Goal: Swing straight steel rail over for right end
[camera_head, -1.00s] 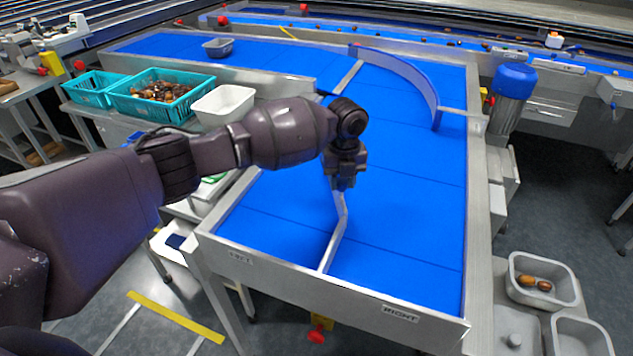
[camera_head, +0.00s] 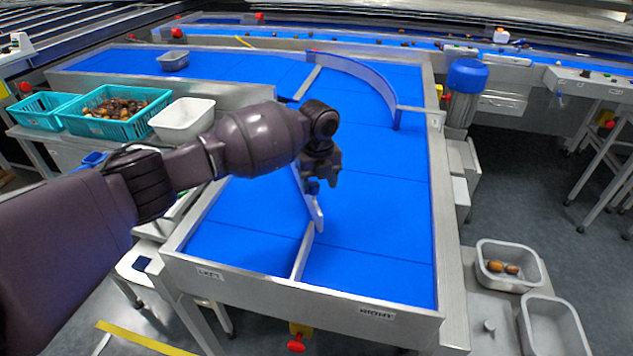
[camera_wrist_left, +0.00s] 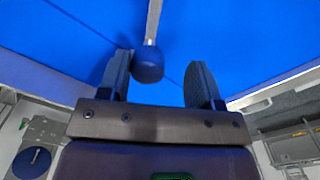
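The straight steel rail (camera_head: 308,205) stands on the blue belt, its near end by the fixed steel divider (camera_head: 303,254) between the outlets marked LEFT and RIGHT. From there it slants away to the upper left, its far part partly behind my arm. My left gripper (camera_head: 322,184) is over the belt beside the rail. In the left wrist view its fingers (camera_wrist_left: 160,80) are apart, with a blue round knob (camera_wrist_left: 148,66) on a steel bar between them, closer to the left finger. Whether a finger touches it I cannot tell. My right gripper is not in view.
A curved rail (camera_head: 372,76) stands farther up the belt. Teal crates (camera_head: 75,125) and a white tub (camera_head: 183,119) stand left of the belt. Grey trays (camera_head: 484,262) sit at the right. Steel side walls (camera_head: 447,215) edge the belt.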

